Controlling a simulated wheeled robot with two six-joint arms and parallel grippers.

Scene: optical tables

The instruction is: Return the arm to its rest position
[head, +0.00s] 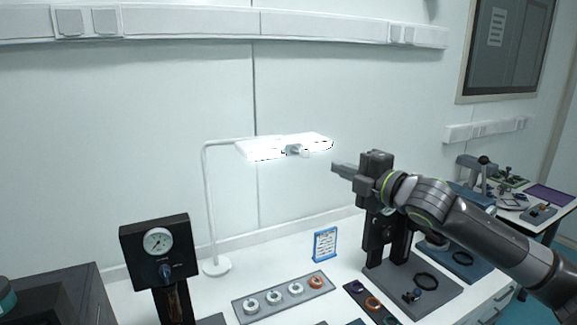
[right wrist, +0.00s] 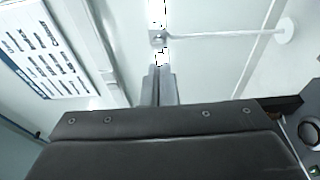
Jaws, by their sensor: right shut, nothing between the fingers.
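My right gripper (head: 338,168) is raised above the bench in the head view, pointing left toward the lamp. Its fingers are closed together with nothing between them; the right wrist view also shows the closed fingers (right wrist: 160,84). My right arm comes in from the lower right. My left gripper is not in either view.
A lit white desk lamp (head: 290,147) stands left of the gripper. Below are a grey tray (head: 266,310) with several round parts, a blue-framed card (head: 325,244), a dark stand (head: 385,240) and a gauge box (head: 158,245). A second table (head: 563,198) is at right.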

